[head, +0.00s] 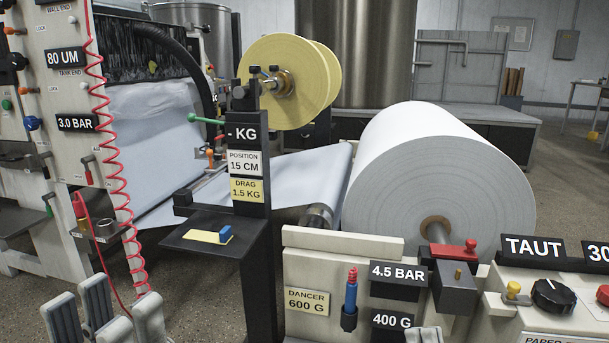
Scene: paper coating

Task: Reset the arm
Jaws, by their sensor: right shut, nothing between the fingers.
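My right gripper (424,335) shows only as grey fingertips at the bottom edge, below the 400 G label. It is shut and holds nothing. The rest of both arms is out of view.
A large white paper roll (410,175) sits at the centre right. A black post (250,170) with a small shelf (205,243) stands left of it. A red coiled hose (128,215) hangs at the left. A control panel with a black knob (553,296) is at the lower right.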

